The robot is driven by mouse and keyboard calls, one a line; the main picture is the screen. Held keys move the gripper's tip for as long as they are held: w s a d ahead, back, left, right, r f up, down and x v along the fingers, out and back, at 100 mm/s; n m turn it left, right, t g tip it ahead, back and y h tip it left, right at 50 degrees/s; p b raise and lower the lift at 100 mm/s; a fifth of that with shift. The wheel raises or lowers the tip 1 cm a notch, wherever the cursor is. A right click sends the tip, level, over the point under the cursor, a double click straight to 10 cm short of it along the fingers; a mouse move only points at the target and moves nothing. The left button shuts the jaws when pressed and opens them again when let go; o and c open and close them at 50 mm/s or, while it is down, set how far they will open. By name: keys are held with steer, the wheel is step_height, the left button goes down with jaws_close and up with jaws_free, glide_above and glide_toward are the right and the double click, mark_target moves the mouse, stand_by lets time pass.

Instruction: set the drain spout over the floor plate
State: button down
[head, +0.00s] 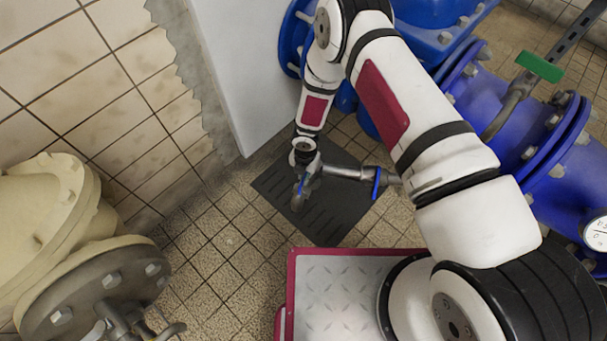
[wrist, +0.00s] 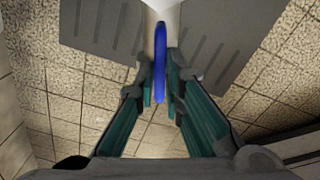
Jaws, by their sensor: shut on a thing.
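In the wrist view my gripper (wrist: 161,92) is shut on a thin blue part (wrist: 160,58) of the spout, below a pale pipe section. The floor plate (head: 335,222) is dark grey and slotted, flat on the tiles. In the head view the spout's left end overlaps the plate; its outlet is hidden. The plate (wrist: 98,28) shows behind the spout in the wrist view.
Large blue flanged pipes (head: 465,90) stand at the right, with a gauge (head: 597,232). Cream pipework with a grey flange (head: 95,290) is at the lower left. A pale wall block (head: 240,70) stands behind the plate. Tiled floor (head: 225,235) left of the plate is clear.

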steer(key=shift+s+d, duration=0.1)
steer(key=shift+d, duration=0.05)
steer(key=c, duration=1.7)
jaws_free()
step_height(320, 180, up, 12)
